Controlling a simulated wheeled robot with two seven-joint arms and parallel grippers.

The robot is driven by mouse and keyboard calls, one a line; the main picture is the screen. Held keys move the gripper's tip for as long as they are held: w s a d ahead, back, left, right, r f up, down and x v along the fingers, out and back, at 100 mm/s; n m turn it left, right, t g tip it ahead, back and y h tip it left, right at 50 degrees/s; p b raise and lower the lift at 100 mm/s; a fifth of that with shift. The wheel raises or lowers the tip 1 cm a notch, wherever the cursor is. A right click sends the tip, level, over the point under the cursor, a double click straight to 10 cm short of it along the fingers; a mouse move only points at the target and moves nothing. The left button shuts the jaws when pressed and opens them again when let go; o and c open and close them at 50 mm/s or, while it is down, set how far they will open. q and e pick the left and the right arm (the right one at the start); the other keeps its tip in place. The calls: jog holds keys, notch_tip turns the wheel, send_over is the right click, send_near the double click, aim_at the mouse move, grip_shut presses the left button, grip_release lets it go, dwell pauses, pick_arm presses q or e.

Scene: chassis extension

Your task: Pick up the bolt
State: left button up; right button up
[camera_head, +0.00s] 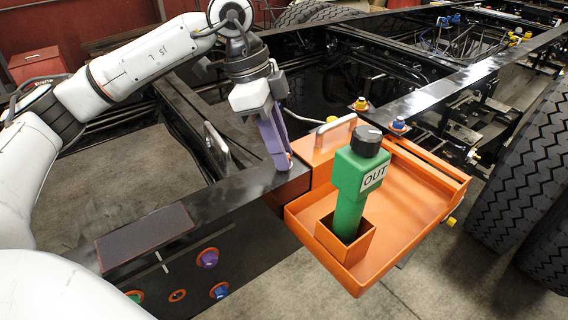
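My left gripper (283,158) points down over the dark frame rail, just left of the orange tray. Its purple fingers overlap in this view, so I cannot tell whether they are open or hold anything. A bolt with a yellow top (360,104) stands on the rail behind the tray. A blue-topped bolt (398,123) stands to its right. Both are apart from my gripper. A purple round piece (207,258) and a blue one (220,291) sit in orange rings on the front face of the frame. My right gripper is not in view.
The orange tray (408,200) is fixed at the rail's end. A green tool marked OUT (354,190) stands upright in the tray's square holder (345,265). A silver handle (336,127) rises behind it. Large tires (510,170) stand at the right.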

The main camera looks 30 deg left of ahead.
pick_arm(q)
jog(key=shift+r, duration=0.1)
grip_shut()
notch_tip(320, 180, up, 21)
jog(key=p, duration=0.9)
dwell(1.0)
